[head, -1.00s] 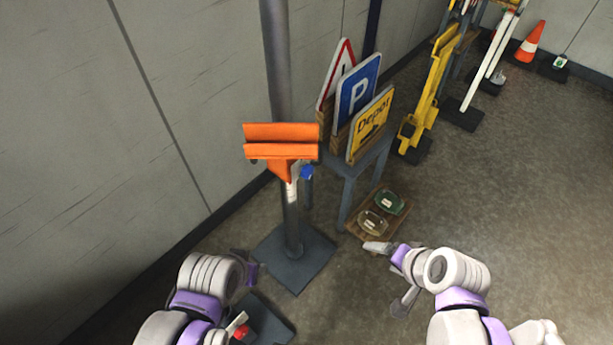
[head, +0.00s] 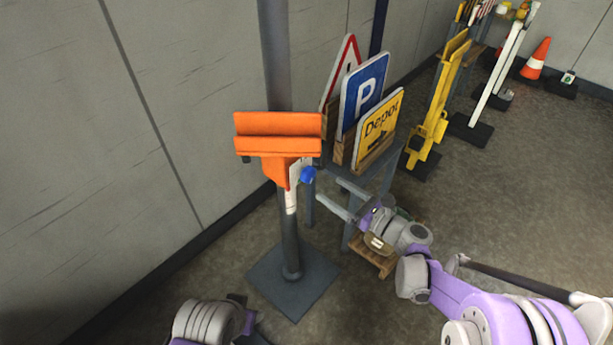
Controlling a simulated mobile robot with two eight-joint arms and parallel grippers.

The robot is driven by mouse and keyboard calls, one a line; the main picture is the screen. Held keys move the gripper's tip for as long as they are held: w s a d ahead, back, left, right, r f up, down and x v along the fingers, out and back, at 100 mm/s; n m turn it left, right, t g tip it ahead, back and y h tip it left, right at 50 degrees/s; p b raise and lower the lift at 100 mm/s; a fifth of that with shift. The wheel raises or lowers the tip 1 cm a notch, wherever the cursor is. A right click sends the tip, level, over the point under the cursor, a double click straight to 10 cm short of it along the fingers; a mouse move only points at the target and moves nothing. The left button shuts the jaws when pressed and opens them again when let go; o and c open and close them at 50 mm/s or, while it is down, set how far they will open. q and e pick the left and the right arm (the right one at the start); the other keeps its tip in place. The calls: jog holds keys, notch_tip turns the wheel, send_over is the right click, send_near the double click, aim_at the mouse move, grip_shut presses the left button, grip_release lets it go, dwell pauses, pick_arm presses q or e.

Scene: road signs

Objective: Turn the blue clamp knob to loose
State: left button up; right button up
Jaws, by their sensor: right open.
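The blue clamp knob (head: 308,175) sits on the right side of the orange clamp bracket (head: 278,140), which is fixed on a grey upright post (head: 290,230). My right gripper (head: 334,193) is open, its two fingers pointing up and left. The fingertips are just to the right of and below the knob, apart from it in the picture. Nothing shows between the fingers. My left gripper (head: 237,300) is at the bottom of the view, low and left of the post base; its fingers are mostly hidden, so I cannot tell their state.
A sign rack (head: 385,165) with a triangular sign (head: 345,65), a blue parking sign (head: 364,92) and a yellow depot sign (head: 381,127) stands close behind my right gripper. The post base (head: 294,300) lies on the floor.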

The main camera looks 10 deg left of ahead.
aim_at(312, 177)
jog(key=x, duration=1)
jog(key=shift+w+a+r+b, duration=0.1)
jog(key=shift+a+b, duration=0.1)
jog(key=shift+b, duration=0.1)
jog(key=c, duration=1.4)
